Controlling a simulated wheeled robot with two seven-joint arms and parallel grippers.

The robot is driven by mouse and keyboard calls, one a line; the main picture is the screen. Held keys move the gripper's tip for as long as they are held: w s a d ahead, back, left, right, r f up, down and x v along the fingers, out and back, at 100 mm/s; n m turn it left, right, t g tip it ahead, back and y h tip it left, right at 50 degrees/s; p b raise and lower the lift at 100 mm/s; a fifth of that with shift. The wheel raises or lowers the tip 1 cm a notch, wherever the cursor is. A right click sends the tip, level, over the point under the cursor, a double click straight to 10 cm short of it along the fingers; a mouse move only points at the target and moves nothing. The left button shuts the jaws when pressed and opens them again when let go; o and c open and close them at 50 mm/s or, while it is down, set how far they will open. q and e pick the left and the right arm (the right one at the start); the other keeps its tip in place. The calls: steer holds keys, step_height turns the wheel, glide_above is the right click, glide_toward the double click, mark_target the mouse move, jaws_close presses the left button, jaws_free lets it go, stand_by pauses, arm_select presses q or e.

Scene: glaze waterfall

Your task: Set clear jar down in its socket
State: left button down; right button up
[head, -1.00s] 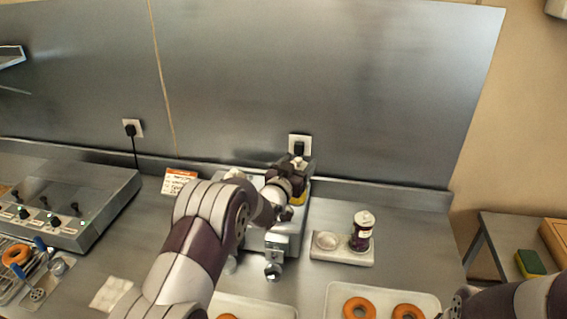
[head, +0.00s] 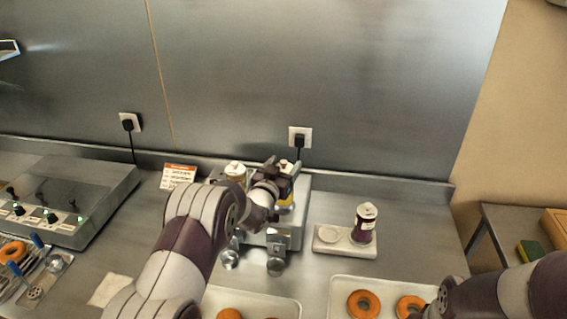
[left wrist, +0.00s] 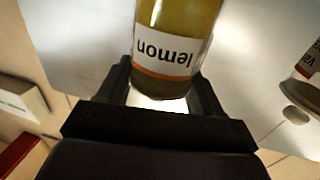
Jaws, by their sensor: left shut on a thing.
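My left gripper (head: 284,178) is shut on a jar of yellow glaze at the back of the grey dispenser (head: 298,228). In the left wrist view the held jar (left wrist: 175,50) stands between the fingers and its label reads "lemon", upside down in the picture. Whether its base touches the dispenser is hidden. A white-lidded jar (head: 235,170) stands at the dispenser's back left, partly behind my arm; its contents do not show clearly. A dark purple jar (head: 363,226) stands on a pale tray (head: 345,251), beside an empty round socket (head: 328,233). My right gripper is out of view.
Trays with orange rings (head: 363,303) lie along the front edge. A fryer-like unit (head: 70,198) fills the left.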

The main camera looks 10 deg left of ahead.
arm_select(q)
steer(key=shift+r, duration=0.1)
stand_by(0.4)
steer(key=shift+b, duration=0.3)
steer(key=shift+r, duration=0.1)
steer(key=shift+f+b, duration=0.35)
steer(key=shift+b, duration=0.2)
stand_by(0.4)
steer(key=shift+f+b, duration=0.75)
stand_by(0.6)
steer(key=shift+c, duration=0.5)
jaws_free()
steer(key=shift+s, duration=0.1)
